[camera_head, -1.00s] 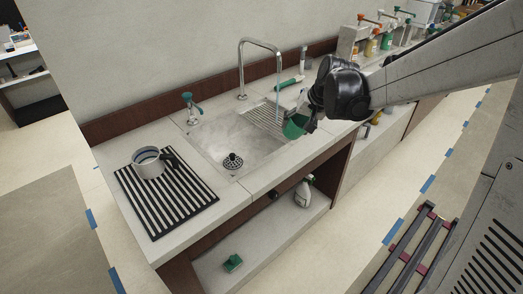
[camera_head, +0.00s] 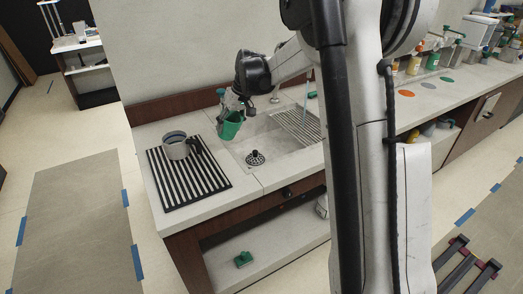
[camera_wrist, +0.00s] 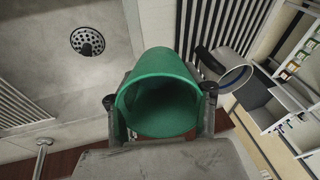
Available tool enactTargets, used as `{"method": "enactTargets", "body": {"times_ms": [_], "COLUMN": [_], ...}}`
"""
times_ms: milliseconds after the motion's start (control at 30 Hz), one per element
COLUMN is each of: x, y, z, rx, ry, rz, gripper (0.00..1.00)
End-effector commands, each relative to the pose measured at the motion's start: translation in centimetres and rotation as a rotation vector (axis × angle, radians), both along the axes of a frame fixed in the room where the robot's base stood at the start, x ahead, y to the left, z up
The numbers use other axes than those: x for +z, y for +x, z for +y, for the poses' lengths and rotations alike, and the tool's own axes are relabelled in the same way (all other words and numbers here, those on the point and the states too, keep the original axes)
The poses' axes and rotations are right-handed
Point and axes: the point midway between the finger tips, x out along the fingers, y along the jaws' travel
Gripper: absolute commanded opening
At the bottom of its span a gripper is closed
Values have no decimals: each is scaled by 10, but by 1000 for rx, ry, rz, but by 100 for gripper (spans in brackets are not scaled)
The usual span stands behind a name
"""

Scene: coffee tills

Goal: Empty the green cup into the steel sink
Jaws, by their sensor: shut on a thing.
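My gripper (camera_head: 236,106) is shut on the green cup (camera_head: 230,126), its fingers on either side of it. The cup is held above the counter by the left edge of the sink (camera_head: 240,151), in the head view. It looks slightly tilted there. In the wrist view the cup (camera_wrist: 168,62) shows its wide mouth toward the camera, between the two fingers of my gripper (camera_wrist: 160,112). Its inside is dark and I cannot tell what it holds. The sink's round drain (camera_wrist: 88,41) lies at upper left in the wrist view, to the side of the cup.
A grey pot with a dark handle (camera_head: 176,149) stands on a black striped mat (camera_head: 188,190) left of the sink. A green-handled tap (camera_head: 220,93) stands behind the cup. Pump bottles (camera_head: 432,61) line the right counter. My arm hides part of the counter right of the sink.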

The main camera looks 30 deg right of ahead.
Motion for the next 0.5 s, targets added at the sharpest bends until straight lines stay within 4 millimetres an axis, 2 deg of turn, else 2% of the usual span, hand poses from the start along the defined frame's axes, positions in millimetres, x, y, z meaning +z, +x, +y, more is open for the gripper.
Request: {"method": "enactTargets", "body": {"times_ms": [33, 200, 500], "x": [-11, -37, -97], "y": [13, 44, 88], "z": [-13, -52, -136], "rx": [47, 237, 611], "ry": [-14, -76, -220], "rz": [13, 53, 96], "gripper": [18, 18, 18]}}
